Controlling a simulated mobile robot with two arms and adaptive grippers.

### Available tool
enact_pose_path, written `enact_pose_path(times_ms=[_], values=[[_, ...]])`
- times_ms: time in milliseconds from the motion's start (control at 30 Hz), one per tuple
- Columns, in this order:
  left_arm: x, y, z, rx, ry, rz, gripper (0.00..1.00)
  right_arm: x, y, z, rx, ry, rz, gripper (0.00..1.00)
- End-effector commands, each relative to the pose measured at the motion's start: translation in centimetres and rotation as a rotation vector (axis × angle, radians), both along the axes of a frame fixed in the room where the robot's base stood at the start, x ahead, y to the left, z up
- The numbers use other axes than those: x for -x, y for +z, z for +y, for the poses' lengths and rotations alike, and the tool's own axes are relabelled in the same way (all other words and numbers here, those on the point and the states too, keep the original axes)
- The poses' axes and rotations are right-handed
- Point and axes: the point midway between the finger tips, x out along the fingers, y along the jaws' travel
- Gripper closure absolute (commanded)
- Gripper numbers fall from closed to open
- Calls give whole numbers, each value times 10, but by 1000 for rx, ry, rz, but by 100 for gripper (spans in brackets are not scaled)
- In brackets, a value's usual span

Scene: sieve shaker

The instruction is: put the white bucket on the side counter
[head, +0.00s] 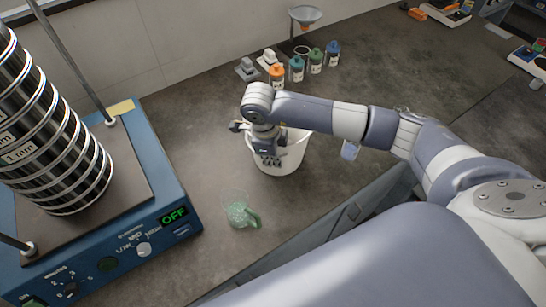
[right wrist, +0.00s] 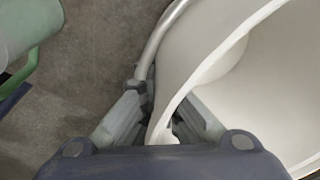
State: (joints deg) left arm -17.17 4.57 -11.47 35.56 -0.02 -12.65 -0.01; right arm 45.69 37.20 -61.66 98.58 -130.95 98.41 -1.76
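The white bucket (head: 292,158) stands upright on the dark grey counter (head: 330,200), right of the middle of the head view. My right gripper (head: 268,160) points down at the bucket's left side. In the right wrist view, the gripper's fingers (right wrist: 160,110) are closed in on the bucket's wall (right wrist: 235,75), one on each side of the rim. The wire handle (right wrist: 155,45) runs beside the outer finger. The fingertips are partly hidden by the wall and handle. My left gripper is not in view.
A clear beaker with a green handle (head: 240,210) stands close in front of the bucket. The blue sieve shaker (head: 180,200) with its sieve stack (head: 50,140) is at left. Several bottles (head: 297,69) and a funnel stand (head: 305,16) are behind. The counter at right is largely clear.

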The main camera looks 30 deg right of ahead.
Motion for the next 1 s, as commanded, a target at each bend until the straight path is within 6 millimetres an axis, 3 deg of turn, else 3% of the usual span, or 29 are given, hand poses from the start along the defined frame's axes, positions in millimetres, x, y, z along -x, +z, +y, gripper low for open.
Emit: enact_pose_path(times_ms=[100, 467, 600, 1000], values=[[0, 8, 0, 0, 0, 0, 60, 0, -9, 1, -1, 1, 0, 100], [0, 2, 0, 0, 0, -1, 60, -1, -15, 0, 0, 1, -4, 100], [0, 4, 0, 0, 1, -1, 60, 0, -14, 0, 0, 1, -1, 75], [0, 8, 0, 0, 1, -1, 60, 0, -10, 0, 0, 0, -2, 75]])
